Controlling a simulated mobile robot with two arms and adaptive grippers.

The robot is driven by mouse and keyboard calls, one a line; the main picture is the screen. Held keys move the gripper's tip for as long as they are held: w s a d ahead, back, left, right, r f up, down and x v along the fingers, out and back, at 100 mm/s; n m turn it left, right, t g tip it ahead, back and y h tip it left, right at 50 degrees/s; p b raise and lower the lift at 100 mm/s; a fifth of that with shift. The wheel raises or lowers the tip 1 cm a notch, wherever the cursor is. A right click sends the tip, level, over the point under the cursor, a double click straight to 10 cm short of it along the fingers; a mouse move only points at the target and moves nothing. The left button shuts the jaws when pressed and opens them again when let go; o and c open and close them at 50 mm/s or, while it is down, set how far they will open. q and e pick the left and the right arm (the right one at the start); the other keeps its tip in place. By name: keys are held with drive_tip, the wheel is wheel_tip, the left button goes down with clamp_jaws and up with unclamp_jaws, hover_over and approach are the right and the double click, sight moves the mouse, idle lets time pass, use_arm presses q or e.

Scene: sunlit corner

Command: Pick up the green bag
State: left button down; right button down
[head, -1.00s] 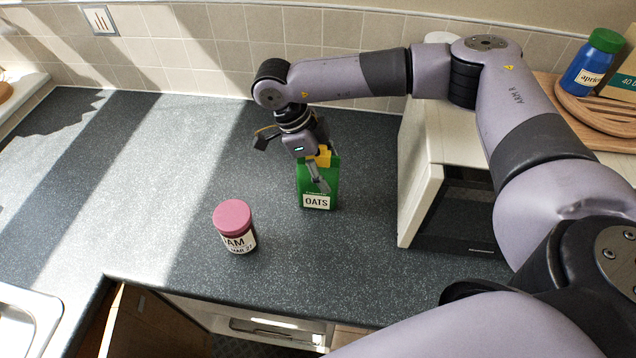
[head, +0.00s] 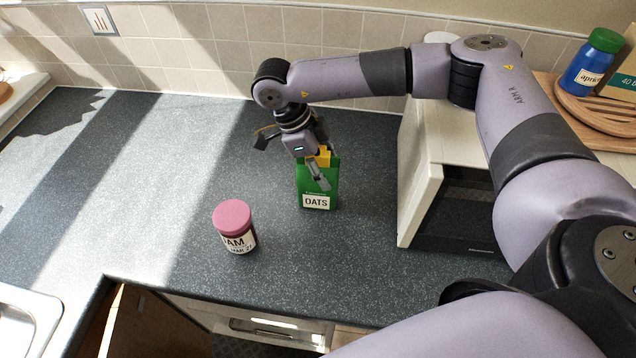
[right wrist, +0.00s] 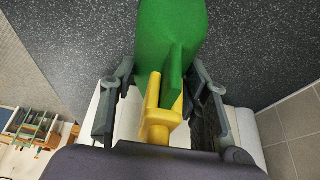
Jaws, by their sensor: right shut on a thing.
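The green bag (head: 318,188) with a white OATS label stands on the dark grey counter (head: 150,180), with a yellow clip (head: 323,155) at its top. My right gripper (head: 314,172) is at the top of the bag, shut on it. In the right wrist view, the green bag (right wrist: 172,40) and the yellow clip (right wrist: 158,115) lie between the two fingers of my right gripper (right wrist: 163,95). The exact contact of the fingertips is hard to see. My left gripper does not show.
A jam jar (head: 234,227) with a pink lid stands to the left and in front of the bag. A white microwave-like box (head: 425,195) stands to its right. A blue jar (head: 592,68) is on a wooden board (head: 570,118) at the far right. The counter's left part is clear.

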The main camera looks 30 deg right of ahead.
sight(325, 146)
drive_tip(key=shift+r, duration=0.15)
drive_tip(key=shift+w+r+b, duration=0.1)
drive_tip(key=shift+r+b, duration=0.2)
drive_tip(key=shift+r, duration=0.2)
wheel_tip(325, 146, up, 7)
drive_tip(key=shift+r+b, duration=0.2)
drive_tip(key=shift+b, duration=1)
wheel_tip(325, 146, up, 11)
drive_tip(key=shift+r, duration=0.2)
drive_tip(key=s+a+f+n+t+y, duration=0.1)
drive_tip(key=s+a+f+n+t, duration=0.1)
drive_tip(key=n, duration=0.9)
drive_tip(key=s+a+f+n+t+y, duration=0.1)
drive_tip(key=s+a+f+n+t, duration=0.1)
drive_tip(key=n, duration=0.9)
drive_tip(key=shift+a+f+t, duration=0.5)
drive_tip(key=shift+a+t, duration=0.4)
drive_tip(key=shift+t, duration=0.5)
drive_tip(key=shift+d+r, duration=0.1)
drive_tip(key=shift+d, duration=0.1)
